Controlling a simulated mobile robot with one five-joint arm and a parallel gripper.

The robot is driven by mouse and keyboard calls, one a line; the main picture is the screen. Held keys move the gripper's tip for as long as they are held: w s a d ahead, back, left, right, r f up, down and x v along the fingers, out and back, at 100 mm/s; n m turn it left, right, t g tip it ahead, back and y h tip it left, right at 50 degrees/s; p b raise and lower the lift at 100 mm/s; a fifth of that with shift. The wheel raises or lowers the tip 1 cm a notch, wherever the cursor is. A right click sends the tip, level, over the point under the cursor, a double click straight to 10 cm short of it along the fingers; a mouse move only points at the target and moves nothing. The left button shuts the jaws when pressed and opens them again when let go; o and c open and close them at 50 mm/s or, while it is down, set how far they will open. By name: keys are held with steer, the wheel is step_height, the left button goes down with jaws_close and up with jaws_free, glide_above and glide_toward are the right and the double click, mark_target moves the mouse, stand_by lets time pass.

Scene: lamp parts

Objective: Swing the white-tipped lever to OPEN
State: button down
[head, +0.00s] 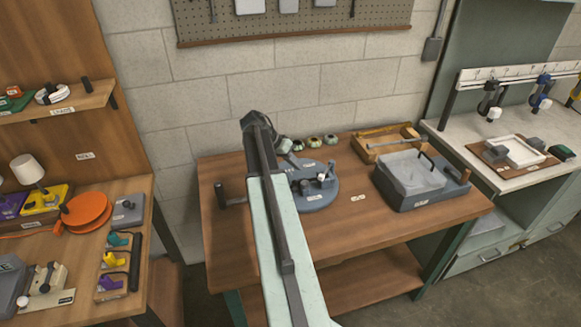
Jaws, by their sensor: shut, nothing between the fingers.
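The grey-blue round base (314,190) on the middle bench carries a short dark post and a small white knob (322,177). This may be the white-tipped lever, but its setting and label are too small to read. On the left table, another device (45,284) has a white ball low at its left. My arm reaches up across the middle bench.
A grey box device (420,180) and a wooden tray (388,142) stand right of the round base. Several small domed parts (314,142) sit behind it. A crank handle (230,197) is at the bench's left. Bare wood shows at the bench's front right.

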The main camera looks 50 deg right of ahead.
mark_target(303, 177)
steer(key=b+x, duration=0.1)
steer(key=x, duration=0.3)
steer(key=shift+s+a+b, duration=0.15)
steer(key=shift+b, duration=0.25)
steer(key=s, duration=0.2)
steer(key=shift+s+r+p, duration=0.3)
steer(key=shift+r+p, duration=0.05)
steer(key=shift+s+d, duration=0.2)
steer(key=shift+s, duration=0.2)
steer(key=shift+a, duration=0.1)
